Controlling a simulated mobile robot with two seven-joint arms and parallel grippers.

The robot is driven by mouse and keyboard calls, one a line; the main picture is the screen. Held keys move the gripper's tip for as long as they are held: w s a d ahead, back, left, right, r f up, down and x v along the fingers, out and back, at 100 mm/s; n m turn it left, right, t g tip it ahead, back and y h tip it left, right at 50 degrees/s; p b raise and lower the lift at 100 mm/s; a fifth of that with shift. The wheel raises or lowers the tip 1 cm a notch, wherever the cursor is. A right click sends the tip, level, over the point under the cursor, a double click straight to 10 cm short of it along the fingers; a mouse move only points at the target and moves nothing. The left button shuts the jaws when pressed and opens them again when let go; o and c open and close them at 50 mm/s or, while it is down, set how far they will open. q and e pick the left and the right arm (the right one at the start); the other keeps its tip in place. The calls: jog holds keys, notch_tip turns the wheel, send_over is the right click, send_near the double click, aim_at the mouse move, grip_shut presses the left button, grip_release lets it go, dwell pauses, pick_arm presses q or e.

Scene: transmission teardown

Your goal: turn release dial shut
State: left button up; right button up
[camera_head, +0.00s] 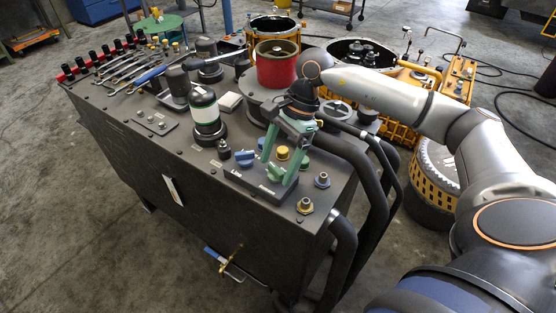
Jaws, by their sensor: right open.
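My right gripper (277,170) has green fingers that stand apart. It points down over a small control plate at the near right corner of the dark bench. A yellow round knob (283,153) shows between or just behind the fingers; touching cannot be told. A blue dial (245,157) sits on the plate just left of the fingers, apart from them. The labels are too small to read, so I cannot tell which is the release dial or its setting. My left gripper is not in view.
The dark bench (150,160) carries a black and white canister (206,115), a red cylinder (276,66) and a row of wrenches (125,68). Brass fittings (305,206) sit near its corner. Thick black hoses (350,165) drop off its right side.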

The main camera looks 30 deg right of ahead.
jog(key=shift+c, duration=0.2)
jog(key=c, duration=1.3)
